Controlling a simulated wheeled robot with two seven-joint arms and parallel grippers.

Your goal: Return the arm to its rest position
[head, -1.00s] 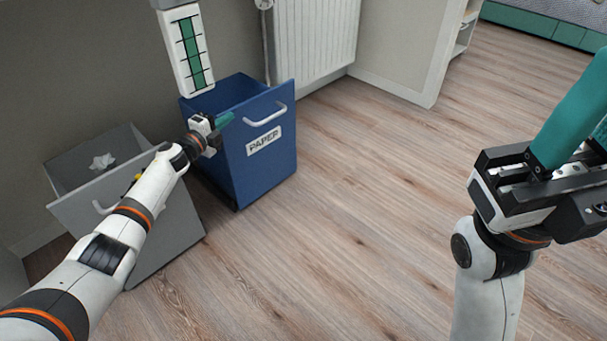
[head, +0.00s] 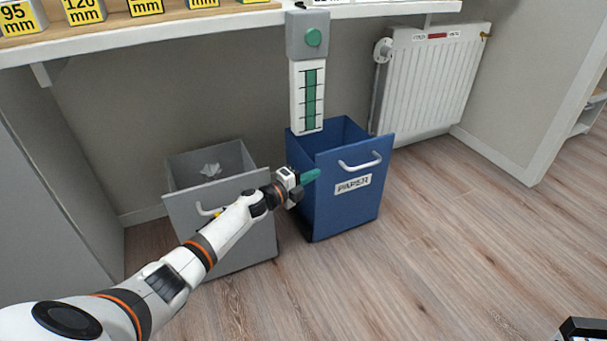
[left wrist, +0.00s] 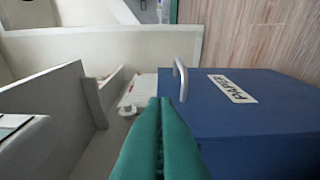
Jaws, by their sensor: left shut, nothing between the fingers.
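My left arm reaches in from the lower left in the head view. My left gripper (head: 308,177) has teal fingers and is shut and empty. It is in front of the left side of the blue paper bin (head: 345,205), near its upper front edge. In the left wrist view the shut fingers (left wrist: 160,115) lie side by side, with the blue bin's front and handle to their right. I cannot tell whether they touch the bin. Only a small dark piece of my right arm shows at the lower right corner of the head view; its fingers are out of frame.
Above hang a white-and-green gauge (head: 308,95) and a shelf (head: 190,28) with marked blocks. A radiator (head: 430,85) is at the right. The floor (head: 455,240) at the right is clear.

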